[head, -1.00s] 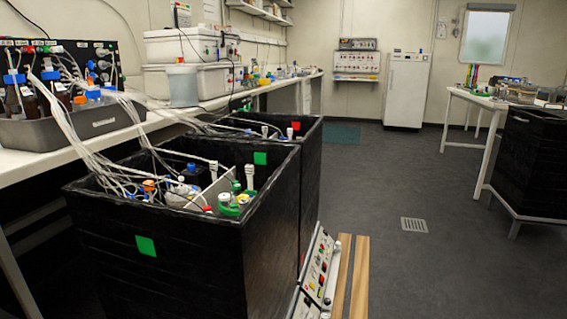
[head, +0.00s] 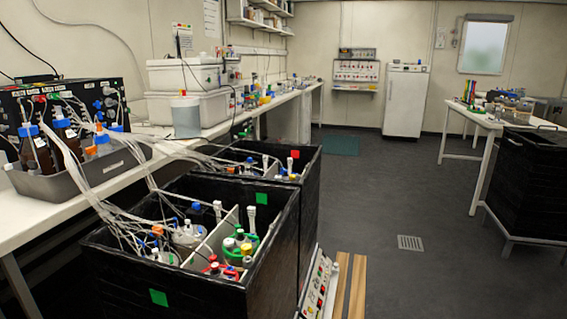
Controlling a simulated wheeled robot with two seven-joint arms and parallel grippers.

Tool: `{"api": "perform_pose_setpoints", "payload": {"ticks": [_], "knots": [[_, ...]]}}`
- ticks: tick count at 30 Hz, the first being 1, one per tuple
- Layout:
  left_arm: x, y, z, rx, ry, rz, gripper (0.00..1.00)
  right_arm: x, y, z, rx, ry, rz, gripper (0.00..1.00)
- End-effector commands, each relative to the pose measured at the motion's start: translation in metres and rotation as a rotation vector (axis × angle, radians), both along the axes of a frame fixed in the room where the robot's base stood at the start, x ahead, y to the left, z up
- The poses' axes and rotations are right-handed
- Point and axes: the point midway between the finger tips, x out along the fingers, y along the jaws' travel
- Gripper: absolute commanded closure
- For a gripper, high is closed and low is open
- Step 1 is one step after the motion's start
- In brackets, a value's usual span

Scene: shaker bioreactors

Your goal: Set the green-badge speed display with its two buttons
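A black shaker box (head: 215,297) with a green badge (head: 159,298) on its front wall stands in the near left. A second green badge (head: 262,199) sits on its far wall. A control panel (head: 316,285) with small buttons and knobs runs low along the right side of the boxes. It is partly cut off by the bottom edge, and its display and buttons are too small to read. Neither of my grippers is in view.
A second black box with a red badge (head: 295,154) stands behind the first. Tubes run from the bench tray (head: 45,187) into the boxes. Wooden slats (head: 357,290) lie beside the panel. The floor (head: 400,190) to the right is open, with a drain grate (head: 410,243). A table (head: 487,120) stands at the far right.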

Motion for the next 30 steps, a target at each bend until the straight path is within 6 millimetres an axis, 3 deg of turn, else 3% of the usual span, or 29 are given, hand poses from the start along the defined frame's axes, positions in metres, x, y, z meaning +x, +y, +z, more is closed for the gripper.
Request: {"api": "perform_pose_setpoints", "payload": {"ticks": [1,6,30], "knots": [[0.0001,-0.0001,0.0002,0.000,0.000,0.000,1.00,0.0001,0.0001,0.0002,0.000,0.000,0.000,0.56],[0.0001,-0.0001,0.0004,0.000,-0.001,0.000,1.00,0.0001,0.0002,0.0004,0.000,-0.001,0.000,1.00],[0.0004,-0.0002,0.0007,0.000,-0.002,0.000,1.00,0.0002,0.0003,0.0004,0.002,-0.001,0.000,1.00]]}}
